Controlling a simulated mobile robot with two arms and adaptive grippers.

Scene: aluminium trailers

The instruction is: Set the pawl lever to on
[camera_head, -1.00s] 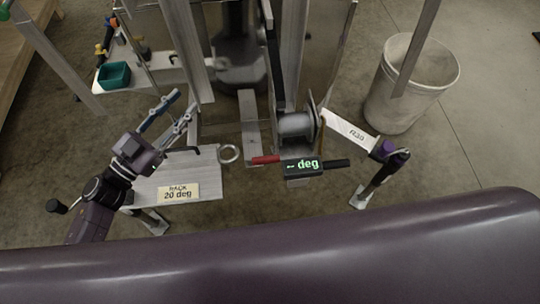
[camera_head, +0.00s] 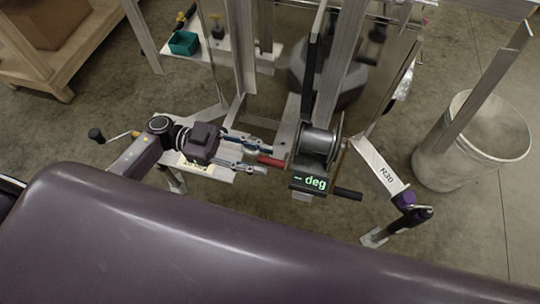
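A winch drum (camera_head: 318,142) sits on the trailer frame in the middle of the head view. A red-gripped lever (camera_head: 271,161) sticks out to the left just below it; I take it to be the pawl lever, but its on and off marks are not readable. My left gripper (camera_head: 266,160) comes in from the left and is open. Its two fingers lie above and below the red grip's end in the picture; I cannot tell whether they touch it. My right gripper is out of view.
A dark display (camera_head: 309,184) reading "deg" and a black handle (camera_head: 348,193) are below the winch. A white plate marked R30 (camera_head: 382,170) slopes right. A white bucket (camera_head: 478,150) stands at right, a teal bin (camera_head: 184,43) at upper left. Upright metal bars surround the winch.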

